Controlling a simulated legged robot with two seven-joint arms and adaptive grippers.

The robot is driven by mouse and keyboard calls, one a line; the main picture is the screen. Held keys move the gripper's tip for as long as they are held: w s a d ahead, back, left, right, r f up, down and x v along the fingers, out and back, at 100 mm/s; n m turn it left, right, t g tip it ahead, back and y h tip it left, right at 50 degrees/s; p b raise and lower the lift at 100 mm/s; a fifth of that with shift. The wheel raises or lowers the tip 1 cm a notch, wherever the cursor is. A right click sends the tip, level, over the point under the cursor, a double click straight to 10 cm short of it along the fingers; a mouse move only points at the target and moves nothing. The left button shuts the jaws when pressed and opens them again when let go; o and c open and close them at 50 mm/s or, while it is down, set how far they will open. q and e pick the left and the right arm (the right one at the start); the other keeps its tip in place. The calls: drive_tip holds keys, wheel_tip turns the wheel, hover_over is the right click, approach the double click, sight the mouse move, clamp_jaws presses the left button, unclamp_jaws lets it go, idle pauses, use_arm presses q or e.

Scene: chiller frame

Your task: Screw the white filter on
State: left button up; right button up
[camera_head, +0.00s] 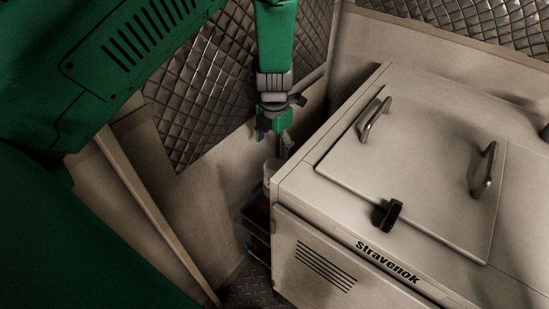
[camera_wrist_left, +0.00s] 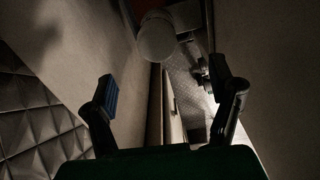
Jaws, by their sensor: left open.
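The white filter (camera_wrist_left: 157,38) shows in the left wrist view as a pale rounded shape at the top centre, beyond the fingertips. In the head view a pale cylindrical top (camera_head: 270,168), which looks like the same filter, stands against the left side of the chiller unit, partly hidden by its edge. My left gripper (camera_head: 273,143) hangs just above it, pointing down. In the left wrist view the fingers of this gripper (camera_wrist_left: 165,88) are wide apart with nothing between them. The filter's thread and mount cannot be made out.
The beige chiller unit (camera_head: 420,150), with two handles (camera_head: 374,119) (camera_head: 484,169) and a black latch (camera_head: 387,214) on top, stands close to the right of my gripper. Quilted panels (camera_head: 205,85) and a beige wall lie to the left and behind. The gap between is narrow.

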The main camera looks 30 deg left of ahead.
sight(277, 166)
use_arm(q)
drive_tip(key=f, duration=0.3)
drive_tip(key=d+f, duration=0.1)
drive_tip(key=f, duration=0.1)
drive_tip(key=shift+w+f+p, duration=0.1)
drive_tip(key=shift+f+p, duration=0.2)
drive_tip(key=a+f, duration=0.1)
drive_tip(key=f, duration=0.3)
drive_tip(key=a+f, duration=0.1)
drive_tip(key=f, duration=0.1)
drive_tip(key=shift+a, duration=0.3)
drive_tip(key=shift+d+f+p, duration=0.1)
drive_tip(key=shift+d+p, duration=0.2)
drive_tip(key=shift+d, duration=0.8)
drive_tip(key=c, duration=1.2)
drive_tip(key=shift+a, duration=0.35)
drive_tip(key=shift+c, duration=1.3)
drive_tip(key=shift+a, duration=0.2)
drive_tip(key=o, duration=1.3)
drive_tip(key=shift+a+f, duration=0.1)
drive_tip(key=shift+a, duration=0.1)
drive_tip(key=shift+d, duration=0.3)
drive_tip(key=shift+d+n, duration=0.1)
drive_tip(key=shift+n, duration=0.8)
drive_tip(key=n+b, duration=0.1)
drive_tip(key=n, duration=0.6)
drive_tip(key=c, duration=1.3)
use_arm(e)
drive_tip(key=shift+w+d+f, duration=0.1)
